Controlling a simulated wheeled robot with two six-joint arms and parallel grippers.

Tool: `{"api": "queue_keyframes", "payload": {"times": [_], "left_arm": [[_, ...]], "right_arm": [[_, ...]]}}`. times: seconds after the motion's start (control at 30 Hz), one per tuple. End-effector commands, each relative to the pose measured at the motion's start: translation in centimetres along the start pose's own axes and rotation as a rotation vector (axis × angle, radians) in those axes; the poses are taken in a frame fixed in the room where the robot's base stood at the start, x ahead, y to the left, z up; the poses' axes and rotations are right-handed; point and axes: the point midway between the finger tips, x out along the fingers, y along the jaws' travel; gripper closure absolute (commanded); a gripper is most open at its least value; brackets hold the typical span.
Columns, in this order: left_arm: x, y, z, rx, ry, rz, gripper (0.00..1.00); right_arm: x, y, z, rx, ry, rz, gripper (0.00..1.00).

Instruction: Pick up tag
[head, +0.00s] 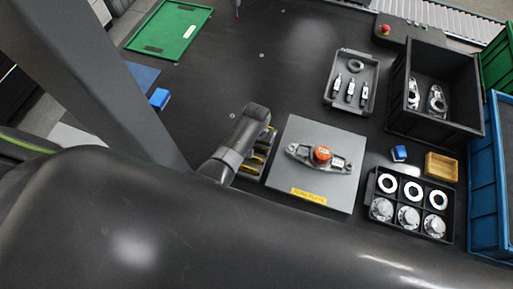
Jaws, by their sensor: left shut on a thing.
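My left gripper (249,130) is over a dark rack (247,172) that stands just left of the grey plate. It is shut, and its fingertips and what lies between them are mostly hidden behind the wrist. Several yellow tags (259,150) show in the rack at the gripper's right side. The tag in the gripper cannot be made out clearly. My right gripper is not in view.
A metal part (336,163) with an orange-red cap (321,155) sits on the grey plate (292,138). To the right are a tool tray (339,107), a black bin (458,71), a ring tray (371,186) and a wooden block (441,167). A green tray (170,30) lies far left.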

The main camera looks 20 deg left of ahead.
Motion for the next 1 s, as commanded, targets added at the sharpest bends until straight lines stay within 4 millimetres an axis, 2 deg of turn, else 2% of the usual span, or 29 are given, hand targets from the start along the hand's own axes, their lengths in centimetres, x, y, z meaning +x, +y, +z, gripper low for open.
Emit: {"api": "queue_keyframes", "payload": {"times": [0.47,0.67,1.0], "left_arm": [[-0.7,0.0,0.0,0.000,0.001,0.000,0.58],[-2.6,0.0,0.0,0.000,0.002,0.000,0.58],[-7.3,0.1,-0.1,-0.001,0.004,0.001,0.58]], "right_arm": [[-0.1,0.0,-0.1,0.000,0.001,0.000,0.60],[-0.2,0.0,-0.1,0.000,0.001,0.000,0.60],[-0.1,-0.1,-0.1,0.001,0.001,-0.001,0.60]]}}
